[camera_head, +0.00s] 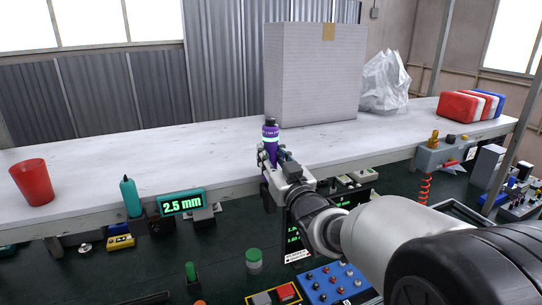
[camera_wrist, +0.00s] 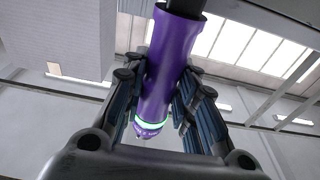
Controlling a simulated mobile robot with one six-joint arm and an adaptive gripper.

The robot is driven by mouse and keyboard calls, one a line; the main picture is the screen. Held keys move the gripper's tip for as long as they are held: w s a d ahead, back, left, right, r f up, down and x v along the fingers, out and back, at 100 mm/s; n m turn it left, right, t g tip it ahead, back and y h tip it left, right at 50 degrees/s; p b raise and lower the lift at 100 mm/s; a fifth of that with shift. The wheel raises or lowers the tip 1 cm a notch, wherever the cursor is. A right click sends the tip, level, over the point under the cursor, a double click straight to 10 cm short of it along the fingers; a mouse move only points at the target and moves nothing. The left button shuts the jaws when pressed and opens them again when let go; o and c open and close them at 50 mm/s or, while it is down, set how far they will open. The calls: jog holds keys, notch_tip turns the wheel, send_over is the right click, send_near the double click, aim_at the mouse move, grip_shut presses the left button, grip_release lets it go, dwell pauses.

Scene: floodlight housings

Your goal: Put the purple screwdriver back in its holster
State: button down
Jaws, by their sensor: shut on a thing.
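The purple screwdriver (camera_head: 270,146) stands about upright in the head view, with a pale green band near its dark top. My gripper (camera_head: 271,160) is shut on it, over the front part of the white bench. In the wrist view the purple handle (camera_wrist: 170,65) lies between the two dark fingers (camera_wrist: 163,100), with a black part at its upper end and the pale green ring at its lower end. The lower part of the screwdriver is hidden behind my gripper in the head view. I cannot make out an empty holster for it.
A teal screwdriver (camera_head: 130,197) and a "2.5 mm" display (camera_head: 182,204) are at the bench's front edge. A red cup (camera_head: 33,182) stands at left. A large grey box (camera_head: 315,75) stands behind my gripper. The white bench top (camera_head: 190,160) is clear between cup and gripper.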

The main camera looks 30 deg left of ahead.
jog(key=shift+f+b, duration=1.05)
jog(key=shift+b, duration=0.05)
jog(key=c, duration=1.5)
grip_release()
jog(key=o, duration=0.3)
jog(key=shift+f, duration=0.1)
jog(key=shift+f, duration=0.1)
jog(key=v, duration=1.2)
jog(key=shift+w+d, duration=0.1)
